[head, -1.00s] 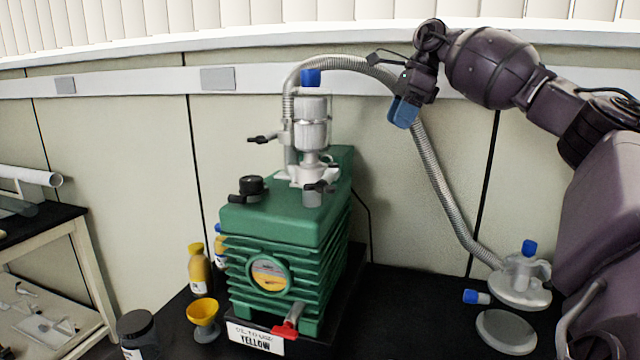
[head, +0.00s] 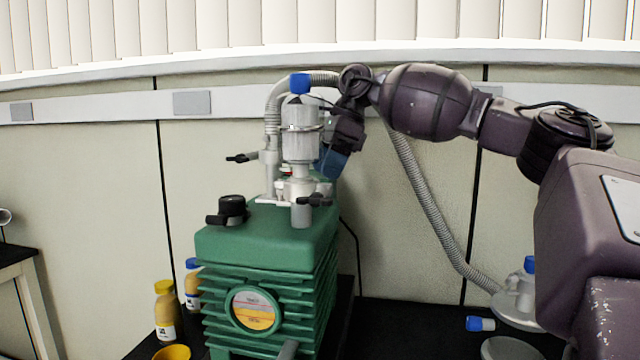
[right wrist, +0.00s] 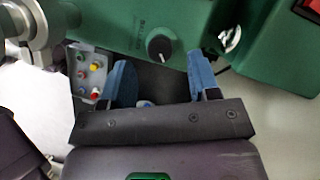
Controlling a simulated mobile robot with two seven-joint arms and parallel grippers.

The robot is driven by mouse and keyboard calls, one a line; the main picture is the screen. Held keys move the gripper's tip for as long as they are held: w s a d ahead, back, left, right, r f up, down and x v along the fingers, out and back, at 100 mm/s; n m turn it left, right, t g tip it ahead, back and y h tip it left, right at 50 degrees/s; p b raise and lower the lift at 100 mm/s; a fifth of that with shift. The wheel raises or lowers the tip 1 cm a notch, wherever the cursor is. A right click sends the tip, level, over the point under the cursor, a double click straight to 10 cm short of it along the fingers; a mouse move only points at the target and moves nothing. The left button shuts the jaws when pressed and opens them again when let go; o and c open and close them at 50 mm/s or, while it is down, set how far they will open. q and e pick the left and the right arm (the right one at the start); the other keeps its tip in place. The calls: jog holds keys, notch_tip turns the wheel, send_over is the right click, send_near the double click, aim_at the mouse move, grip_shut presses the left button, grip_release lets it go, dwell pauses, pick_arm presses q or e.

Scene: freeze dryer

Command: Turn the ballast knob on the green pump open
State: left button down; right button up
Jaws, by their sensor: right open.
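The green pump (head: 268,245) stands on the dark bench in the head view. In the right wrist view, its green casing (right wrist: 105,22) carries a round dark knob (right wrist: 160,47) with a white pointer mark and small lettering beside it, too small to read surely. My right gripper (head: 332,163) is behind and right of the silver canister, partly hidden by it. In the right wrist view, my right gripper (right wrist: 161,75) is open, its blue fingers apart and empty. The knob lies just beyond the fingertips, between them in the picture, with no visible contact. My left gripper is out of view.
The silver canister (head: 300,133) and a ribbed hose (head: 425,195) stand close to my right gripper. A black cap (head: 232,207) sits on the pump top. Bottles (head: 167,310) stand left of the pump. A panel with coloured buttons (right wrist: 92,72) lies left of the fingers.

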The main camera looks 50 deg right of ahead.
jog(key=shift+x, duration=1.25)
jog(key=shift+w+a+f, duration=0.1)
jog(key=shift+f, duration=0.35)
jog(key=shift+c, duration=0.2)
